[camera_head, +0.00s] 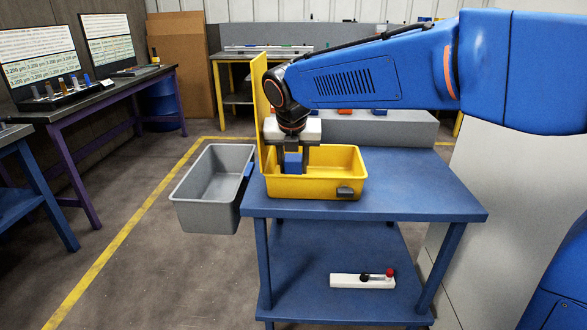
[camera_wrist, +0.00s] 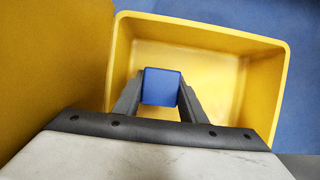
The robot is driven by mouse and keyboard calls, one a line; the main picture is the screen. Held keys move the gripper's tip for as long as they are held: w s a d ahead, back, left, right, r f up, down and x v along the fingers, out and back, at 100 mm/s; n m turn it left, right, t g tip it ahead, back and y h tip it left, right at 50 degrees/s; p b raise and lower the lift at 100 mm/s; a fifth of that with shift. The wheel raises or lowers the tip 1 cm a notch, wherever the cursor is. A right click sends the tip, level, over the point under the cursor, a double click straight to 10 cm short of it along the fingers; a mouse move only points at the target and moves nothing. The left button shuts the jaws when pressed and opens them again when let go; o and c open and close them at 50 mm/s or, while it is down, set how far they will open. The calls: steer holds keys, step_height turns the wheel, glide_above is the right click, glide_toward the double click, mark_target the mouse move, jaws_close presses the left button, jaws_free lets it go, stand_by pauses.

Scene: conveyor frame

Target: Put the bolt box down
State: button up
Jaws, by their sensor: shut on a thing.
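The bolt box appears to be the small blue box (camera_head: 293,163) between the fingers of my gripper (camera_head: 293,155). My gripper is shut on it and points down inside the open yellow bin (camera_head: 335,188). In the wrist view the blue box (camera_wrist: 161,87) sits between the two dark fingers (camera_wrist: 160,100), over the left part of the yellow bin (camera_wrist: 262,95). The bin's front wall hides the box's lower end in the head view, so I cannot tell whether it touches the bin floor. No other thing shows in the bin.
The yellow bin stands on a blue table (camera_head: 430,195). A tall yellow panel (camera_head: 259,115) rises close to the left of my gripper. A grey bin (camera_head: 205,215) hangs at the table's left side. A white fixture (camera_head: 350,281) lies on the lower shelf. The tabletop's right side is clear.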

steer(key=shift+f, duration=0.55)
steer(key=o, duration=1.1)
steer(key=shift+f, duration=0.15)
steer(key=shift+o, duration=0.2)
steer(key=v, duration=1.2)
steer(key=shift+d, duration=0.1)
